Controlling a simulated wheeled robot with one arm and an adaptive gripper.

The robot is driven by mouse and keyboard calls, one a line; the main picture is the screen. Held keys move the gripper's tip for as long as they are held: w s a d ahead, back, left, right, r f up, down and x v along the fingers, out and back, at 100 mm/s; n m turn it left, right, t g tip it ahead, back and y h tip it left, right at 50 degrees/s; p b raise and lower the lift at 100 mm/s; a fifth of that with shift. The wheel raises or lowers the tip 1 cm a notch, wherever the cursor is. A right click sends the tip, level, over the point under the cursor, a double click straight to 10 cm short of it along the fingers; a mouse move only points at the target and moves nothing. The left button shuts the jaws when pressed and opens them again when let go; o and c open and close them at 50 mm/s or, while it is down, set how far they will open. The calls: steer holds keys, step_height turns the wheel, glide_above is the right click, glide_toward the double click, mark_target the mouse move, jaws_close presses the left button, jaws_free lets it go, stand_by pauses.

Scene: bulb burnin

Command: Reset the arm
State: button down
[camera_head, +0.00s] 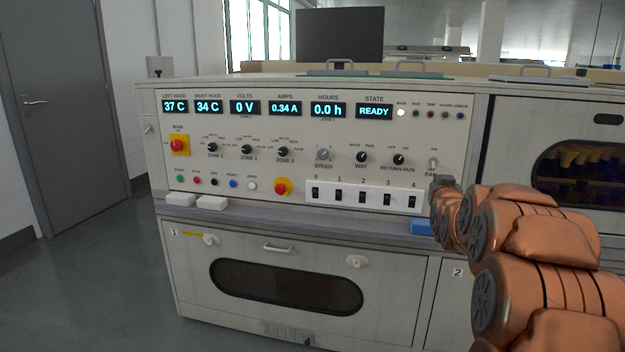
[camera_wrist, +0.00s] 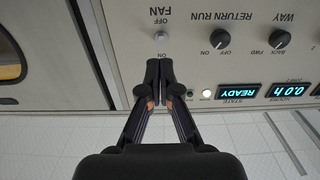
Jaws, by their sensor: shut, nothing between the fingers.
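My gripper (camera_wrist: 159,72) is shut and empty, its fingertips together in front of the panel beside the FAN toggle switch (camera_wrist: 161,37). In the wrist view, which is upside down, a small gap shows between the tips and the toggle; whether they touch the panel I cannot tell. In the head view my gripper (camera_head: 440,184) is at the panel's right end, just below the FAN switch (camera_head: 433,163), with my copper arm reaching in from the right. The toggle's position is too small to read. The STATE display (camera_head: 374,111) reads READY.
The control panel (camera_head: 300,130) carries knobs, buttons and a row of numbered switches (camera_head: 362,196). A blue object (camera_head: 421,227) lies on the ledge below my gripper, white blocks (camera_head: 211,202) at its left. A cabinet with a dark window (camera_head: 585,172) stands right. The left floor is clear.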

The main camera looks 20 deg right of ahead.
steer(key=s+a+r+n+g+y+p, duration=0.1)
steer(key=s+a+g+y+p, duration=0.15)
steer(key=s+a+p, duration=0.5)
steer(key=s+a+n+g+y+p, duration=0.1)
steer(key=s+a+g+y+p, duration=0.2)
steer(key=a, duration=0.7)
steer(key=s+a+r+n+g+y+p, duration=0.1)
steer(key=s+a+g+y+p, duration=0.1)
steer(key=s+a+p, duration=0.4)
steer(key=s+a+r+n+g+p, duration=0.1)
steer(key=s+a+r+g+p, duration=0.1)
steer(key=s, duration=0.8)
steer(key=s+a+r+n+g+y+p, duration=0.1)
steer(key=s+a+r+g+p, duration=0.1)
steer(key=s+a+g+p, duration=0.2)
steer(key=s+a+r+n+g+p, duration=0.1)
steer(key=s+a+r+g+p, duration=0.2)
steer(key=s+a+p, duration=0.5)
steer(key=s, duration=0.9)
steer(key=shift+a+g, duration=0.15)
steer(key=shift+g, duration=0.2)
